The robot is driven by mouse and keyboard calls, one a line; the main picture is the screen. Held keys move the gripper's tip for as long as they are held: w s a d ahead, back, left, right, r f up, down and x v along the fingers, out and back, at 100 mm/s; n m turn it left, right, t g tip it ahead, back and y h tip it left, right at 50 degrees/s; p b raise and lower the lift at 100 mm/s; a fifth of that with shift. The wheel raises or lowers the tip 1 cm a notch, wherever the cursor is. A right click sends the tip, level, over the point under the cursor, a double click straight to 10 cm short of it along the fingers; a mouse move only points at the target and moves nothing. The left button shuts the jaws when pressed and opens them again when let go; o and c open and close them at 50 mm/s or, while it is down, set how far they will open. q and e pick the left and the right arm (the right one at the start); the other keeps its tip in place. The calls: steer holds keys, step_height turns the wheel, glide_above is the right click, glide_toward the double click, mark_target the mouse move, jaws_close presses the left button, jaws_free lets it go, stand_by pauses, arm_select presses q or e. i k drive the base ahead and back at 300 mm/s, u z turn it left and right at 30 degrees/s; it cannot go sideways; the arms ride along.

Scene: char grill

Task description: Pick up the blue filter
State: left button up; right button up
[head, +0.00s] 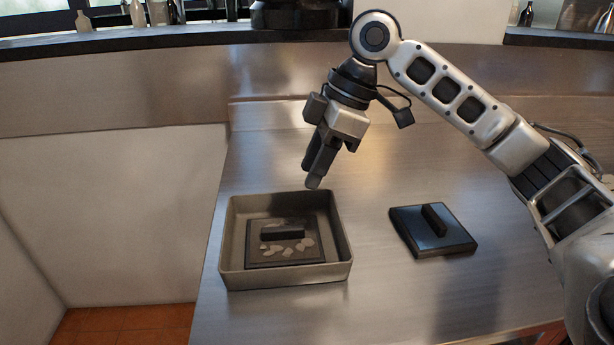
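No clearly blue filter shows. A dark square plate with an upright bar handle (433,232) lies flat on the steel counter, right of centre, with a faint bluish sheen. A similar dark plate with a handle (284,255) lies inside a grey metal tray (230,281), with several pale bits on it. My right gripper (315,180) points down above the tray's back edge, apart from both plates. Its fingers overlap from this angle, so their opening is unclear; nothing shows held in it. My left gripper is not in view.
The steel counter (375,300) is clear around the tray and the right plate. A raised steel ledge with a dark top runs along the back. Bottles (138,14) stand behind it at the upper left. The counter's left edge drops to a tiled floor.

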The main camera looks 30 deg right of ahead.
mark_target(429, 230)
steer(key=k, duration=1.5)
